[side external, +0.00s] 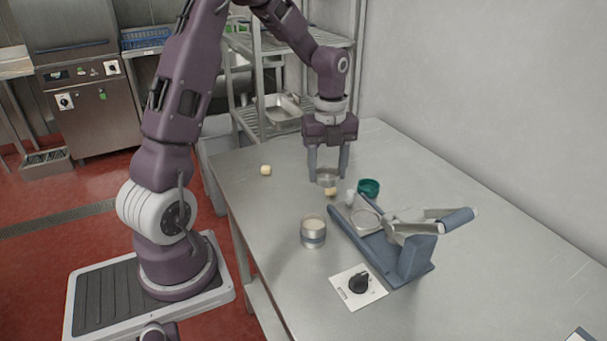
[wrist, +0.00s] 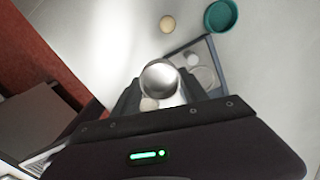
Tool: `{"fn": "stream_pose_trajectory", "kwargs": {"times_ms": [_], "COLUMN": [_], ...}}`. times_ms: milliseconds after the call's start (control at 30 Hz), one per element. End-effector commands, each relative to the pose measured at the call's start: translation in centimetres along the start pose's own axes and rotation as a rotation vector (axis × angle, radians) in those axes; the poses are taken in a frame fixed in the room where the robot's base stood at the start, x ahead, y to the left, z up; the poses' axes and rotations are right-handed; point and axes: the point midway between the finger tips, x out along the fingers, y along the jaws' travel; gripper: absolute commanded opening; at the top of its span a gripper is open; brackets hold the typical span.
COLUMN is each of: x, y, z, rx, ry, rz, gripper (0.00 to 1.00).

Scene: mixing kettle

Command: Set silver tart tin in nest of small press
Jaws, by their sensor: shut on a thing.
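My gripper (side external: 328,172) is shut on the silver tart tin (side external: 327,179), holding it above the table behind the press. In the wrist view the round, shiny tin (wrist: 160,78) sits between the two fingers. The small blue-grey press (side external: 408,258) stands on the table, right of and nearer the camera than the tin. Its round nest (side external: 365,220) is at the base's left end and looks empty. The press's handle (side external: 455,220) points right. In the wrist view the press base (wrist: 216,53) lies to the right of the tin, partly hidden by my gripper.
A green bowl (side external: 369,187) and a small white piece (side external: 349,197) are near the press. A dough ball (side external: 330,191) lies below the tin, another (side external: 265,170) farther left.

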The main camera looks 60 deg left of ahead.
Motion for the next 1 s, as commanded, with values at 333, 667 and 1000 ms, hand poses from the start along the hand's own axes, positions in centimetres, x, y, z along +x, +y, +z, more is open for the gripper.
{"fn": "stream_pose_trajectory", "kwargs": {"times_ms": [333,667,1000], "x": [0.7,4.4,6.5], "y": [-8.1,-8.2,-8.2], "z": [-6.1,-6.2,-6.2], "rx": [0.312,0.318,0.316], "ry": [-0.001,0.001,0.000], "rz": [0.001,0.003,0.000], "gripper": [0.13,0.12,0.13]}}
